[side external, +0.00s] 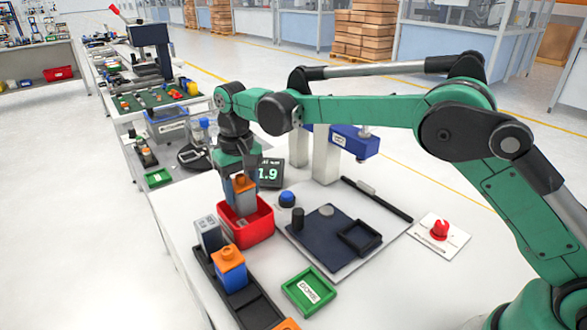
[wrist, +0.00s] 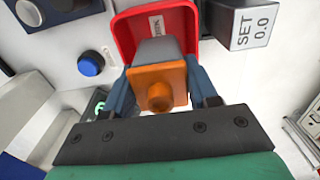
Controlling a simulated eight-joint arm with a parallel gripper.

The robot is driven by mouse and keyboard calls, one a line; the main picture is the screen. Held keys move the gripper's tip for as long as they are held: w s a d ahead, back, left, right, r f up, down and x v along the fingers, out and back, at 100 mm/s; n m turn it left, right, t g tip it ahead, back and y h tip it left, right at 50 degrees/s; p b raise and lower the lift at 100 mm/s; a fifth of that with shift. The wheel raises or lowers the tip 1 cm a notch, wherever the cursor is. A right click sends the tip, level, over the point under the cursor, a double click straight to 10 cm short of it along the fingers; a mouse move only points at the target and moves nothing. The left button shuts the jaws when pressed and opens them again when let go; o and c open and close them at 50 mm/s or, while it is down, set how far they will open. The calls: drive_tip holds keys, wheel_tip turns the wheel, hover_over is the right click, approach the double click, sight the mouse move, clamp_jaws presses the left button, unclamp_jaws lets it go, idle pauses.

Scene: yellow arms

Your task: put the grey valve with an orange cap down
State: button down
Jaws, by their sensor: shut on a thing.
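My gripper (side external: 241,188) is shut on the grey valve with an orange cap (side external: 244,204), fingers on either side of it. The valve is upright, its cap on top and its grey body pointing down into the red bin (side external: 264,224). In the wrist view the orange cap (wrist: 172,78) faces the camera between the fingers, and the grey body reaches over the red bin (wrist: 125,35). I cannot tell whether the valve's bottom touches the bin floor; the bin wall hides it.
A green tray (side external: 309,291), a blue button (side external: 287,199), a dark fixture plate (side external: 325,240) and a display reading 1.9 (side external: 270,173) stand nearby.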

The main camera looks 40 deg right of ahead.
sight(245, 208)
drive_tip(key=shift+f, duration=2.3)
drive_tip(key=shift+f, duration=0.2)
drive_tip(key=c, duration=0.5)
unclamp_jaws()
drive_tip(key=shift+c, duration=0.2)
